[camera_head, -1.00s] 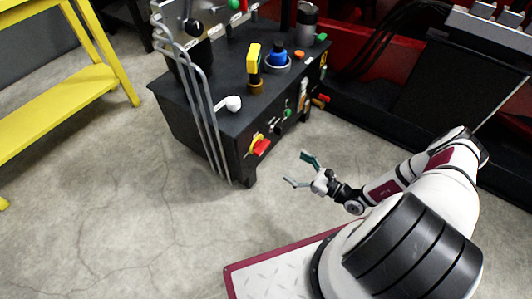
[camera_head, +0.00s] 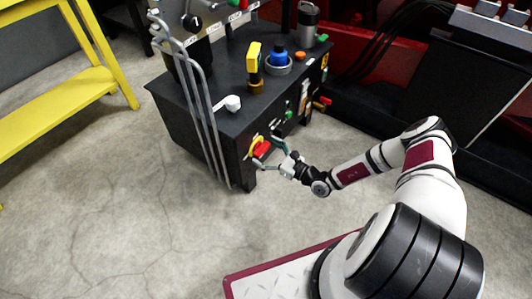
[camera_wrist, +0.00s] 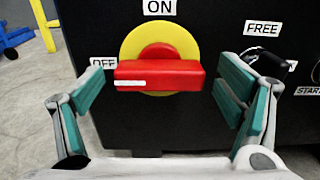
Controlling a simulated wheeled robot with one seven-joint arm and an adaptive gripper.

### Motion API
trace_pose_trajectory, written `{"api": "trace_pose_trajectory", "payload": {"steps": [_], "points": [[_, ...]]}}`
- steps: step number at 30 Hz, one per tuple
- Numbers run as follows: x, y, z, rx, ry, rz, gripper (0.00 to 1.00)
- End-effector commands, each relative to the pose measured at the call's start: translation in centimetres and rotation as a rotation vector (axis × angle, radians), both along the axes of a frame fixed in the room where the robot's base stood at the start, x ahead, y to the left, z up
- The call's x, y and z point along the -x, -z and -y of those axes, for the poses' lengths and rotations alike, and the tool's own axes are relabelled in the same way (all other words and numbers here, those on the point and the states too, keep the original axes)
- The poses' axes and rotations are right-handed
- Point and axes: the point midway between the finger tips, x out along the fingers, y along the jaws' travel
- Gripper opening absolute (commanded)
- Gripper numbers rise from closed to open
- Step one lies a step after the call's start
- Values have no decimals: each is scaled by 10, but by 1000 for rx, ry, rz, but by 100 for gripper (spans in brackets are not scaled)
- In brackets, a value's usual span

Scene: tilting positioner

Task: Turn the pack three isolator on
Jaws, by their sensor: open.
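The isolator is a red bar handle (camera_wrist: 160,75) on a round yellow plate (camera_wrist: 160,38), on the dark front of the cabinet. In the wrist view the handle lies horizontal, its white mark at the left end toward the OFF label (camera_wrist: 103,62); the ON label (camera_wrist: 159,7) is above the plate. No pack number can be read. My gripper (camera_wrist: 165,95) is open, with one green-padded finger on each side of the handle and no clear contact. In the head view my gripper (camera_head: 268,153) is at the red handle (camera_head: 262,149), partly covering it.
A FREE label (camera_wrist: 262,28) and a dark knob lie right of the isolator. On the black cabinet top (camera_head: 232,70) stand a yellow item (camera_head: 253,62), a blue knob (camera_head: 278,58) and a white lever (camera_head: 229,104). Bent grey rails (camera_head: 208,120) stand at the cabinet's left. Floor in front is clear.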

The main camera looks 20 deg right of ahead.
Motion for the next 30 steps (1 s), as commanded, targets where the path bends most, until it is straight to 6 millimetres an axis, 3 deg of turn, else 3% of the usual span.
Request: {"api": "trace_pose_trajectory", "payload": {"steps": [7,14,30], "points": [[-1,0,0,0,0,0,87],[-1,0,0,0,0,0,39],[-1,-1,0,-102,0,-73,39]]}}
